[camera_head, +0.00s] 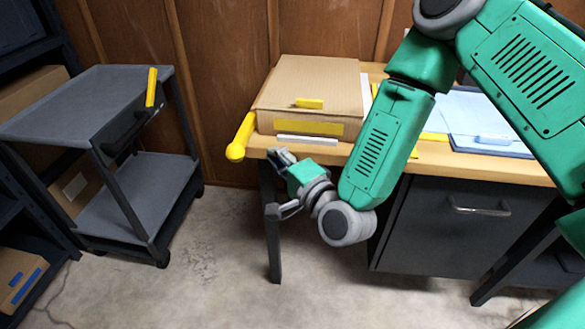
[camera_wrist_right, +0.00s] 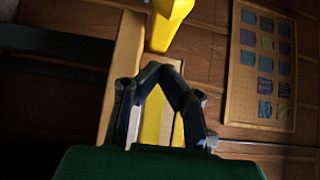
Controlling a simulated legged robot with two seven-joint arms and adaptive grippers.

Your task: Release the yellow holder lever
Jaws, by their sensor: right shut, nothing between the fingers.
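The yellow holder lever (camera_head: 242,138) sticks out at the left end of the wooden desk, beside the cardboard box, with its rounded knob end low and toward me. It also shows at the top of the right wrist view (camera_wrist_right: 170,22). My right gripper (camera_head: 281,156) is just right of the knob, near the desk's front edge, and apart from the lever. In the right wrist view its fingers (camera_wrist_right: 160,72) are shut and empty, with the lever beyond their tips. My left gripper is not in view.
A cardboard box (camera_head: 325,82) with yellow labels sits on the desk (camera_head: 460,165), beside blue folders (camera_head: 485,118). A dark cart (camera_head: 60,105) with a yellow bar (camera_head: 151,87) stands left. Between cart and desk the floor (camera_head: 225,225) is clear.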

